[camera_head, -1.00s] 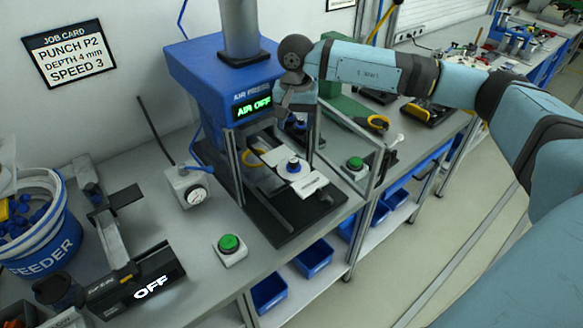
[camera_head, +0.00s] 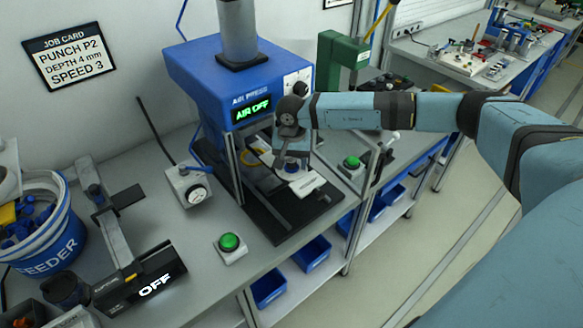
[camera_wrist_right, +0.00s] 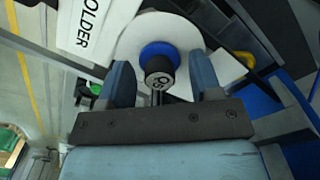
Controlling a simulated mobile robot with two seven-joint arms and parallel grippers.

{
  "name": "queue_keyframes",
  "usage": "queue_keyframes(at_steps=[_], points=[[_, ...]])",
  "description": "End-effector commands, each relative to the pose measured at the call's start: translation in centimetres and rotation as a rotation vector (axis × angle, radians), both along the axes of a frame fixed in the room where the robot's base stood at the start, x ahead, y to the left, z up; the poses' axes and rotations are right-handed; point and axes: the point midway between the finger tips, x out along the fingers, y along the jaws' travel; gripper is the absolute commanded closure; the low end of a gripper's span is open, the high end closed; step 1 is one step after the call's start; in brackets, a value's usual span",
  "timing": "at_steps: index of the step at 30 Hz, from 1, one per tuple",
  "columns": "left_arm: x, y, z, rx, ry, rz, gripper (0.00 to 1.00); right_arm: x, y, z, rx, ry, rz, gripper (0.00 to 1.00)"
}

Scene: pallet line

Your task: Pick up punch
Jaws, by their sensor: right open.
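The punch (camera_wrist_right: 158,72) has a dark, marked round end and a blue collar; its marking is hard to read. It stands in a white round holder (camera_wrist_right: 128,42) whose plate reads "HOLDER". In the head view the punch's blue part (camera_head: 291,167) shows just under my right gripper (camera_head: 291,158). In the wrist view my right gripper (camera_wrist_right: 163,82) is open, with one finger on each side of the punch. Gaps show between the fingers and the punch, so it is not gripped. My left gripper is not in view.
The blue air press (camera_head: 205,80), reading "AIR OFF", stands close behind the gripper, with metal posts beside it. A gauge box (camera_head: 189,186) and a green button (camera_head: 229,243) are to the left. The job card (camera_head: 68,55) reads punch P2, depth 4 mm, speed 3.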

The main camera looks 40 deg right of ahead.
Motion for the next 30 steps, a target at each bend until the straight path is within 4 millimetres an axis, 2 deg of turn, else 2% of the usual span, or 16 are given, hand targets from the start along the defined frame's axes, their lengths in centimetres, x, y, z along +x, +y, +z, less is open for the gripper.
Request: queue_keyframes(at_steps=[5, 13, 23, 30], points=[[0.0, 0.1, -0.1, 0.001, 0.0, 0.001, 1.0, 0.0, 0.0, 0.0, 0.0, 0.0, 0.0, 0.42], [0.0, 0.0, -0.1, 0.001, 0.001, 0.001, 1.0, 0.0, 0.0, 0.0, 0.0, 0.0, 0.0, 1.0], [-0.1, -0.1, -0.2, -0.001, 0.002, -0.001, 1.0, 0.0, 0.0, 0.3, -0.001, -0.001, -0.001, 1.0], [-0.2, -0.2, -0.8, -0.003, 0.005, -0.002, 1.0, 0.0, -0.1, 2.6, 0.0, -0.001, 0.0, 1.0]])
